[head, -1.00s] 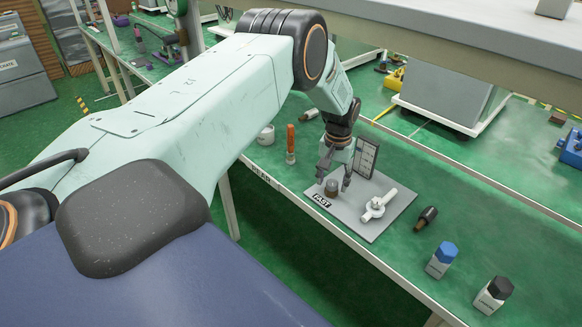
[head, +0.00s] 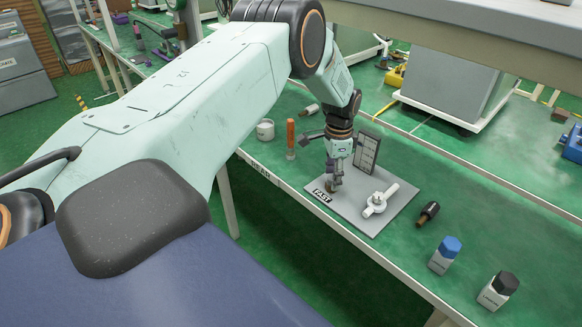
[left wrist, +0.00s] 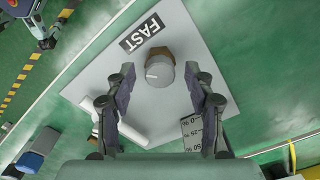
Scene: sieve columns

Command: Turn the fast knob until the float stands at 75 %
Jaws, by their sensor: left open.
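The fast knob (left wrist: 158,70), a round grey cap with a pale mark on a brown base, stands on the grey plate (head: 345,218) beside the FAST label (head: 322,195). In the left wrist view my open left gripper (left wrist: 160,78) has one finger on each side of the knob, with no clear grip. In the head view my left gripper (head: 334,178) is over the knob and mostly hides it. The upright scale panel (head: 367,150) stands behind; its 0, 25 and 50 % marks show in the left wrist view (left wrist: 194,132). I cannot make out the float.
A white valve-like fitting (head: 379,200) is on the plate right of the knob. An orange-handled tool (head: 291,139) and a white cup (head: 265,130) are left.

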